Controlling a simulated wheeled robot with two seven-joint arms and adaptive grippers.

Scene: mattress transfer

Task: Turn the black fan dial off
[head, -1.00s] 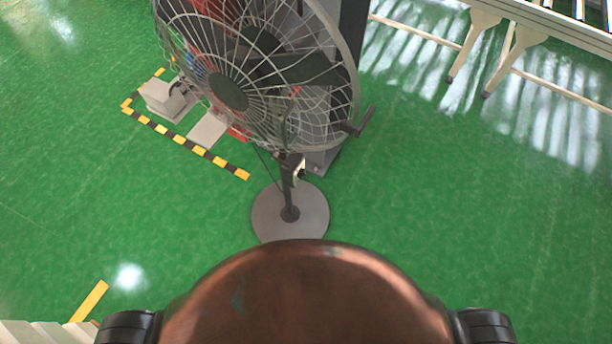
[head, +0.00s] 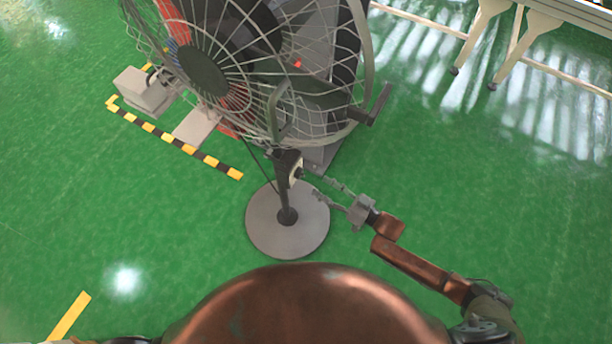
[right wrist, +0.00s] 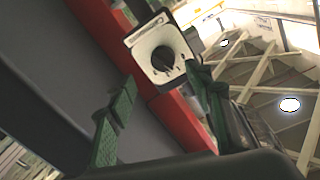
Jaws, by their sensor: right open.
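The black fan dial (right wrist: 162,59) sits on a pale plate on a dark control box, ahead of my right gripper in the right wrist view. In the head view the control box (head: 297,172) is on the fan's post, below the caged fan (head: 230,75), and the dial itself is too small to make out. My right gripper (head: 322,187) is open and empty, just right of the post. In the right wrist view its green fingers (right wrist: 163,98) are spread, with the dial beyond and between their tips. I see no contact. My left gripper is out of view.
The fan's round grey base (head: 262,228) stands on the green floor. A crank-like handle (head: 372,108) juts out at the cage's right. A black and yellow floor strip (head: 180,143) lies to the left. A pale-legged table (head: 550,20) stands at the upper right. Floor on the right is clear.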

